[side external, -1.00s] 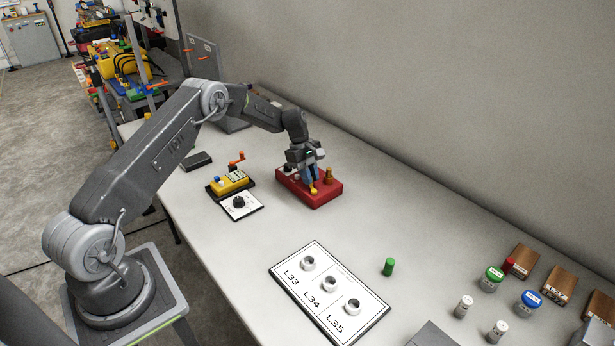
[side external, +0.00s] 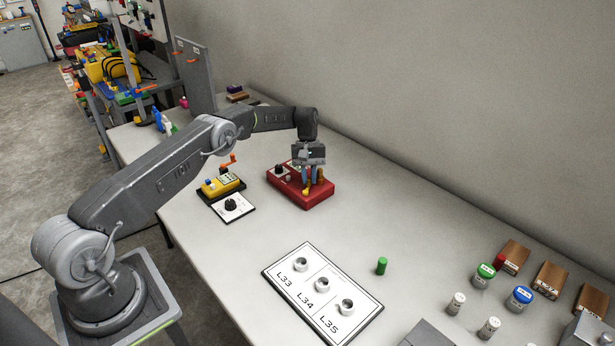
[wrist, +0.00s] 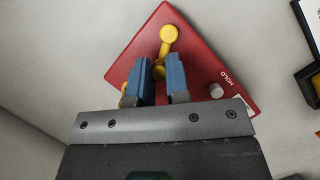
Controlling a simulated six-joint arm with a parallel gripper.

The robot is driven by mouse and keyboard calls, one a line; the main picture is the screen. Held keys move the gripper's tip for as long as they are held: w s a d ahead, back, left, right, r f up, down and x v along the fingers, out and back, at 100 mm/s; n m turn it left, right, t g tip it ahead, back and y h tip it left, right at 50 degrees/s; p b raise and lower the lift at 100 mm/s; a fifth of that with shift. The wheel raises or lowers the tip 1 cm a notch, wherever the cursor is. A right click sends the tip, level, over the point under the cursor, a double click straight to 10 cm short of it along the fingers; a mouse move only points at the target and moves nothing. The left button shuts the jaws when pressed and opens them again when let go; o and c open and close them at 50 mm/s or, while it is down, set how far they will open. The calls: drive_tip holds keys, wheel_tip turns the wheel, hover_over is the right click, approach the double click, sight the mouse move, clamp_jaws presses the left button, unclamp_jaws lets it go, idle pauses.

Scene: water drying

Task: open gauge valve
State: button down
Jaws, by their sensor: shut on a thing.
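A red box (side external: 318,195) stands on the table near the middle of the side view. A yellow valve lever (wrist: 168,34) with a rounded end sits on its top. My gripper (side external: 308,184) points down over the box. Its two blue-padded fingers are shut on the yellow lever; in the wrist view my gripper (wrist: 160,68) has one finger on each side of it, with the rounded end showing beyond the tips. The rest of the lever is partly hidden by the fingers. A dark knob (side external: 280,170) is on the box's left part in the side view.
A yellow device with an orange crank (side external: 222,186) and a white dial card (side external: 233,208) are left of the box. A white panel marked L33, L34 and L35 (side external: 344,318) and a green cylinder (side external: 381,266) lie in front. Table between is clear. The wall is close behind.

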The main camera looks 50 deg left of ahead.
idle(0.4)
drive_tip(key=c, duration=1.1)
unclamp_jaws()
